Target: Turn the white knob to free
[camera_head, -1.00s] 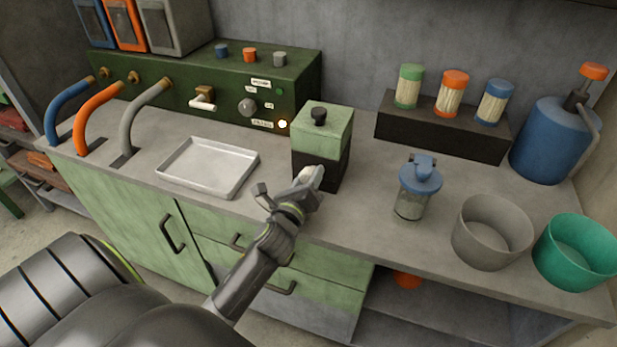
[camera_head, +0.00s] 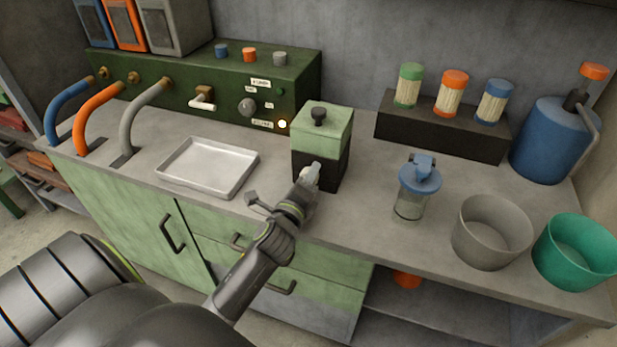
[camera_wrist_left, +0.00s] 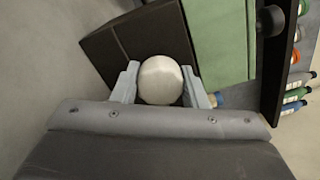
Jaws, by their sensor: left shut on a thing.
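The white knob (camera_wrist_left: 160,80) is a round, pale knob on the dark lower front of a small box (camera_head: 323,136) with a green upper part and a black top knob. In the left wrist view the knob sits between the two fingers of my left gripper (camera_wrist_left: 160,92), which is shut on it. In the head view my left gripper (camera_head: 309,177) reaches the box front from below, and its fingers mostly hide the white knob. My right gripper is not in view.
A metal tray (camera_head: 208,167) lies left of the box. A blue-lidded jar (camera_head: 417,188) and grey (camera_head: 491,232) and green (camera_head: 577,250) pots stand to the right. Behind is a green panel (camera_head: 205,95) with a lit lamp (camera_head: 282,124).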

